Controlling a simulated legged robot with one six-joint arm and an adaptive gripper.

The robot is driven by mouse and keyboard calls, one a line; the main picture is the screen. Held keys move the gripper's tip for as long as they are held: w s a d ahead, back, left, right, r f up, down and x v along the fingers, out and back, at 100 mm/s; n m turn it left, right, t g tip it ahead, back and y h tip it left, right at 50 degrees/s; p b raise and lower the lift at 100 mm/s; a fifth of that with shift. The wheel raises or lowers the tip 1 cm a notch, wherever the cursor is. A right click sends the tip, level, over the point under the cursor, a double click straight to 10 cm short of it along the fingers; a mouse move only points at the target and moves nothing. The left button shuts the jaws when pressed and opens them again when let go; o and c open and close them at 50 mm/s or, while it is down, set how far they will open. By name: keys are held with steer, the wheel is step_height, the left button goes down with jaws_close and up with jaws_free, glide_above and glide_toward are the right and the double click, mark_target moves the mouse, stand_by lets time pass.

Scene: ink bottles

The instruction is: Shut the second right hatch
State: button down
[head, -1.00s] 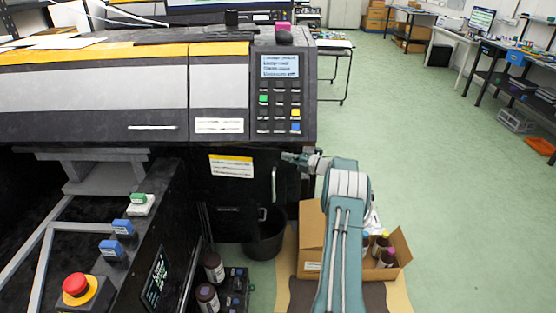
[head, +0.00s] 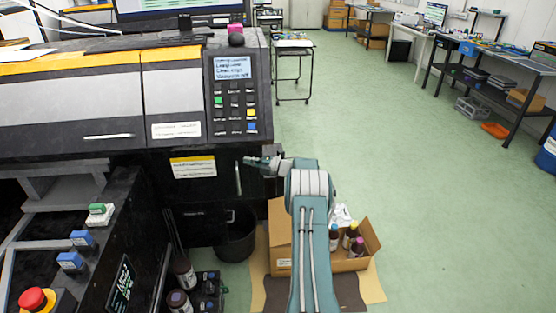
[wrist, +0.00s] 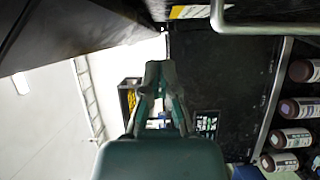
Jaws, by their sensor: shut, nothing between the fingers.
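A black hatch panel (head: 205,190) with a yellow-and-white label is on the machine's lower front, below the keypad. A slim vertical handle (head: 238,180) is near its right edge. I cannot tell for certain from the panel how far the hatch stands open. My gripper (head: 252,161) is shut and empty, just right of the handle's top in the head view; contact is not clear. In the wrist view the closed fingers (wrist: 160,78) point up the picture, with a dark panel (wrist: 235,85) to their right and a metal handle (wrist: 219,18) above right.
The printer body (head: 100,100) with its keypad (head: 236,100) overhangs the hatch. A black bin (head: 236,240) stands below. A cardboard box (head: 352,264) with ink bottles is right of my arm. Dark bottles (head: 185,272) stand lower left. Green floor (head: 430,200) is free at right.

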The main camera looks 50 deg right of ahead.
steer(key=s+d, duration=0.4)
steer(key=d, duration=0.4)
steer(key=shift+d, duration=0.2)
steer(key=shift+s, duration=0.1)
